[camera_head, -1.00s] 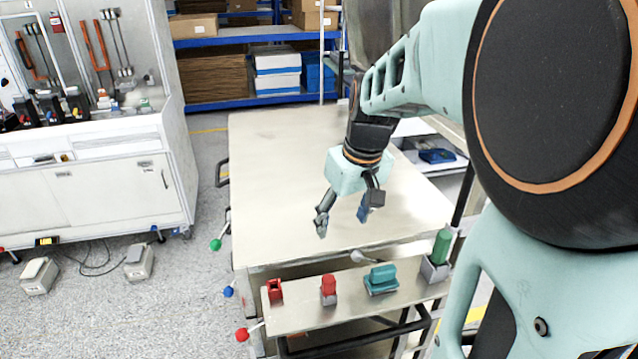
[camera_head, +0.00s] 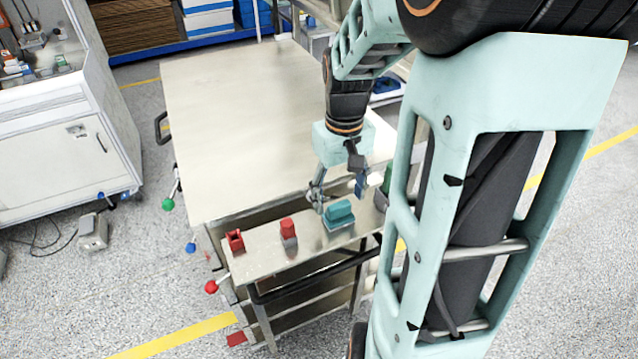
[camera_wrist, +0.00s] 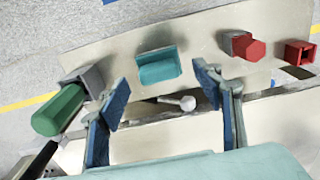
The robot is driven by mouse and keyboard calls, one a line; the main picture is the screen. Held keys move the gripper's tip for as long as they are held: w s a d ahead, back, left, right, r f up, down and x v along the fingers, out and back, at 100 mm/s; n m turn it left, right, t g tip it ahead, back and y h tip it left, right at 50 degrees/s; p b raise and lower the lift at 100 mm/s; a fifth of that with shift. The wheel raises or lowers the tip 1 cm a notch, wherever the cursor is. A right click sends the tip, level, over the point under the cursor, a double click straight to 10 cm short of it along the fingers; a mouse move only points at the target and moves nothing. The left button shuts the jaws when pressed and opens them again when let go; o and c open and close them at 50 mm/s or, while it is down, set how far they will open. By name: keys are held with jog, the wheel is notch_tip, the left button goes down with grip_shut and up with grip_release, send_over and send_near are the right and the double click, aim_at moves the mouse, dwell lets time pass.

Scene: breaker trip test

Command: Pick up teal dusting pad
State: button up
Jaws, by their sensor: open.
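The teal dusting pad (camera_head: 339,213) sits on the narrow metal shelf (camera_head: 262,257) at the front of the cart. In the wrist view the pad (camera_wrist: 158,66) lies beyond the fingertips, roughly centred between them. My gripper (camera_head: 340,195) is open and empty, pointing down just above and behind the pad. In the wrist view my gripper (camera_wrist: 162,92) shows both blue-padded fingers apart, with nothing between them touching. The pad is fully visible in the wrist view.
A red block (camera_head: 235,240) and a red-topped grey piece (camera_head: 288,231) stand left of the pad on the shelf. A green cylinder (camera_wrist: 58,110) in a grey holder stands on its other side. A white-ended tool (camera_wrist: 187,103) lies near the fingers. The cart top (camera_head: 240,130) is clear.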

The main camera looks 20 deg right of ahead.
aim_at(339, 204)
jog(key=shift+w+d+f, duration=0.1)
jog(key=shift+f, duration=1.85)
jog(key=c, duration=1.3)
jog(key=shift+r, duration=0.15)
jog(key=shift+r, duration=0.25)
notch_tip(339, 204, up, 2)
jog(key=shift+w+r, duration=0.1)
jog(key=w+a+r, duration=0.2)
jog(key=a+r, duration=0.1)
jog(key=a, duration=0.1)
jog(key=w+a+r, duration=0.2)
jog(key=a+r, duration=0.1)
jog(key=a, duration=0.1)
jog(key=w+a+r+b, duration=0.1)
jog(key=w+a+r, duration=0.1)
jog(key=a+r, duration=0.2)
jog(key=shift+w+a, duration=0.1)
jog(key=shift+a, duration=0.15)
